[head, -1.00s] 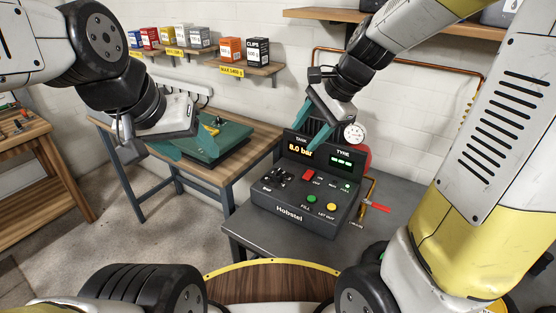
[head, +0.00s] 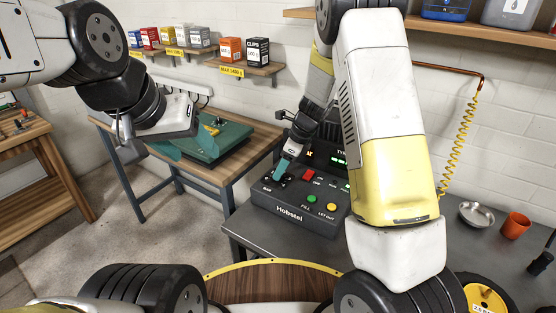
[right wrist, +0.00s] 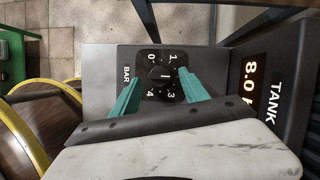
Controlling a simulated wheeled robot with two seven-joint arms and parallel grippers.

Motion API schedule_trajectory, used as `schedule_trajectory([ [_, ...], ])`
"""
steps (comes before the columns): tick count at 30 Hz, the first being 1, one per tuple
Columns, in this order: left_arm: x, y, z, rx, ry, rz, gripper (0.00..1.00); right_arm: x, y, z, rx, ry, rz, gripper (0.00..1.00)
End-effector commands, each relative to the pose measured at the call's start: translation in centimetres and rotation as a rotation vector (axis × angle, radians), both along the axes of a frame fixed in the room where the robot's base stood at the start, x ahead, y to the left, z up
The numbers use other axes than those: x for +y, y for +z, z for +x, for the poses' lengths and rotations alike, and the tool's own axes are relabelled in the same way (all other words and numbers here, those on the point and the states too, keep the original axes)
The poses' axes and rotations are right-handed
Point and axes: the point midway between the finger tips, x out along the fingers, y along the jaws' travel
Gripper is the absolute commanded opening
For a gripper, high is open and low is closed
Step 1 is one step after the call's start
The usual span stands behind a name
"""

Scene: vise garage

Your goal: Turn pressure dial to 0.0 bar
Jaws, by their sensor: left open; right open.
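The dark Hobstel control console (head: 322,222) stands on the grey bench. Its pressure dial (right wrist: 162,74) is a black square plate with a round knob, marked 0, 1, 3 and 4 at its corners, with BAR beside it. I cannot clearly tell which mark the knob points to. The orange TANK display (right wrist: 250,83) shows 8.0. My right gripper (right wrist: 160,84) is open, its teal fingers on either side of the knob; contact is unclear. In the head view, my right gripper (head: 282,170) largely covers the dial. My left gripper (head: 150,150) is open and empty, away from the console.
The console also carries a red button (head: 308,175), a green button (head: 311,199) and a yellow button (head: 331,207). A wooden-topped bench (head: 255,143) with a green case (head: 222,136) stands left. A metal bowl (head: 477,214) and orange cup (head: 515,225) sit right.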

Motion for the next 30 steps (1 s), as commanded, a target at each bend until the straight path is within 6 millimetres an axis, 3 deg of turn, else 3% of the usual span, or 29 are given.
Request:
schedule_trajectory([
  [6, 0.0, 0.0, 0.0, 0.000, 0.000, 0.000, 0.59, 0.7, -1.8, 0.3, 0.000, 0.000, 0.000, 0.53],
  [14, 0.0, 0.0, 0.0, 0.000, 0.000, 0.000, 0.59, 0.8, -2.0, 0.3, -0.001, 0.001, 0.001, 0.53],
  [23, 0.0, 0.0, 0.0, 0.000, 0.000, 0.000, 0.59, 0.8, -1.9, 0.3, -0.001, 0.002, 0.001, 0.00],
  [30, 0.0, 0.0, 0.0, 0.000, 0.000, 0.000, 0.59, 0.8, -1.9, 0.3, -0.003, 0.016, 0.000, 0.00],
])
